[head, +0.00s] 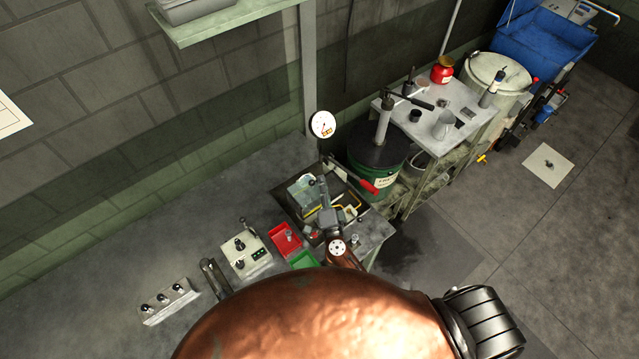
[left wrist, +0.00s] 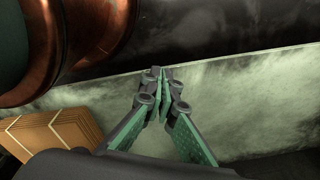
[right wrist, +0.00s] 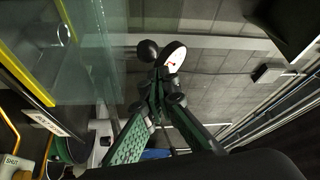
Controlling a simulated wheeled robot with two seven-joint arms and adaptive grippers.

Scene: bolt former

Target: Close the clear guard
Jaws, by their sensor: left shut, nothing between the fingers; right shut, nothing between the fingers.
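The clear guard shows in the right wrist view (right wrist: 95,55) as a greenish see-through pane at the left. In the head view it is a small pale panel (head: 302,190) on the machine. A black ball knob (right wrist: 148,50) is beside the pane, close to the tips of my right gripper (right wrist: 157,78); whether they touch is unclear. My right gripper is shut and empty, and in the head view it is over the machine (head: 322,182). My left gripper (left wrist: 160,75) is shut and empty, away from the guard.
A label reading SHUT (right wrist: 12,162) is low at the left of the right wrist view. A red tray (head: 285,240), a green tray (head: 303,259) and a control box (head: 245,252) lie near the machine. A green drum (head: 376,180) stands to its right. A round gauge (head: 323,125) is behind.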

